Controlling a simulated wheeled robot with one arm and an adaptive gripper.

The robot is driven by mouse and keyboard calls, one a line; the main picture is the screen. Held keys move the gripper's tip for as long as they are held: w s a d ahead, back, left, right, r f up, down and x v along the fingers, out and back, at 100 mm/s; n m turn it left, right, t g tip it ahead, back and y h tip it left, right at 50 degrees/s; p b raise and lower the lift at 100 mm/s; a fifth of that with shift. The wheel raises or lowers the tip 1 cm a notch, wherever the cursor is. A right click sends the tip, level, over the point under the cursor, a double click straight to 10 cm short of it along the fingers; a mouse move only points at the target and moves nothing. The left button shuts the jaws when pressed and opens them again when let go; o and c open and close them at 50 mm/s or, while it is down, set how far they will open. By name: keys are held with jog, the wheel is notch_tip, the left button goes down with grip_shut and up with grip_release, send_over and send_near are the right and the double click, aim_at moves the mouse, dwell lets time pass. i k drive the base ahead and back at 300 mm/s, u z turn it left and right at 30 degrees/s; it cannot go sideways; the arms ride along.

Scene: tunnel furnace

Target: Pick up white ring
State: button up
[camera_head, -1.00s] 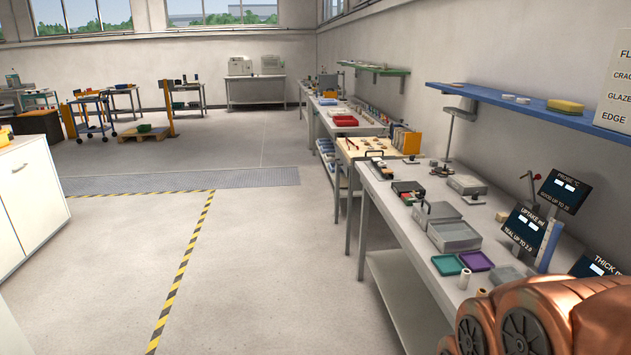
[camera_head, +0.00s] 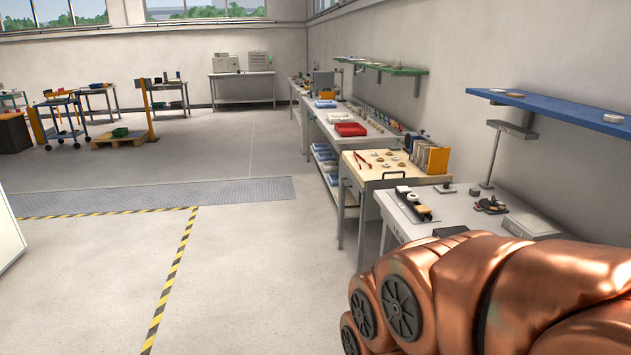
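I cannot make out a white ring for certain. Small pale round pieces lie on the light wooden bench top (camera_head: 357,174), too small to tell whether they are rings. Pale flat discs (camera_head: 613,118) lie on the blue wall shelf (camera_head: 560,106) at the right. A small white round piece (camera_head: 402,190) sits at the left end of a dark tray on the near grey bench (camera_head: 455,207). My copper-coloured arm fills the lower right and hides much of that bench. My gripper is not in view.
An upright orange rack (camera_head: 433,158) stands on the wooden bench's right side. A red tray (camera_head: 350,129) is on the bench behind. A stand rises from the grey bench below the blue shelf. The grey floor (camera_head: 250,270) left of the benches is clear, with yellow-black tape.

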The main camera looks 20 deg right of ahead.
aim_at(411, 196)
jog(key=z, duration=0.2)
jog(key=i, duration=1.75)
jog(key=z, duration=0.5)
jog(key=i, duration=0.75)
jog(key=z, duration=0.2)
